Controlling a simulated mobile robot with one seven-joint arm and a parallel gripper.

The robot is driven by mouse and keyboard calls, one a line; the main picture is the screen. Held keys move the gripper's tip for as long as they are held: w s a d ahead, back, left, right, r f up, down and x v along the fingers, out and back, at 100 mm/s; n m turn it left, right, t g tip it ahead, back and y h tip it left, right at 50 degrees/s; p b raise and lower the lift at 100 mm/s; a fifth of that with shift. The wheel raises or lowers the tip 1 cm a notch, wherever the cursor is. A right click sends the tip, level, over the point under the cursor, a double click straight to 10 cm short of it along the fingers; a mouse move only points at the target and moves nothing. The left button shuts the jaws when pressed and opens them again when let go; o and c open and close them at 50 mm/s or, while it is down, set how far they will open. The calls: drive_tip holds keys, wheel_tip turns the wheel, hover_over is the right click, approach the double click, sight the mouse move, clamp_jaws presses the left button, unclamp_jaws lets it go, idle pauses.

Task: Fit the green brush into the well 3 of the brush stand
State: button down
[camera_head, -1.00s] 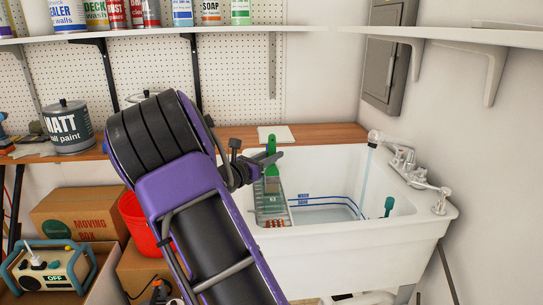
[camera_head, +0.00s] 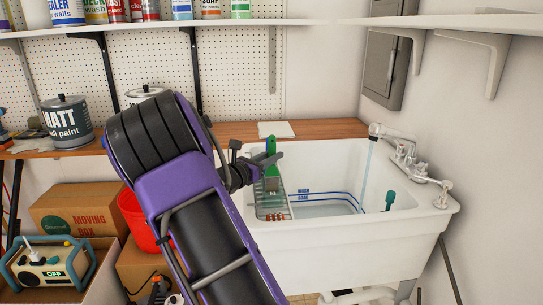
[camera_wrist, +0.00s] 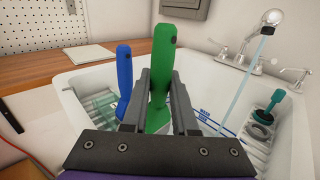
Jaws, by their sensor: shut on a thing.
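The green brush (camera_head: 271,147) is upright in my gripper (camera_head: 257,167), above the left side of the sink. In the wrist view its green handle (camera_wrist: 160,75) stands between my two fingers, which are shut on it. The brush stand (camera_head: 285,203) appears as a pale translucent rack at the sink's left side, with red marks along its front. Part of it shows in the wrist view (camera_wrist: 95,101). A blue brush handle (camera_wrist: 124,72) stands upright just left of the green one. The wells, their numbers and the green brush's lower end are mostly hidden; I cannot tell whether it touches the stand.
The white sink (camera_head: 330,245) has water running from the faucet (camera_head: 378,131) at the back right. A dark green-handled item (camera_head: 390,200) stands at the sink's right side. A wooden counter (camera_head: 330,133) with a white board (camera_head: 276,129) lies behind. A red bucket (camera_head: 140,220) is left.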

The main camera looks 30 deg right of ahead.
sight(272, 167)
drive_tip(key=shift+f+b, duration=1.1)
drive_tip(key=shift+f, duration=0.7)
drive_tip(key=c, duration=0.6)
unclamp_jaws()
drive_tip(key=p+v, duration=0.1)
drive_tip(key=v, duration=1.6)
drive_tip(key=shift+s+a+p, duration=0.15)
drive_tip(key=shift+p, duration=0.25)
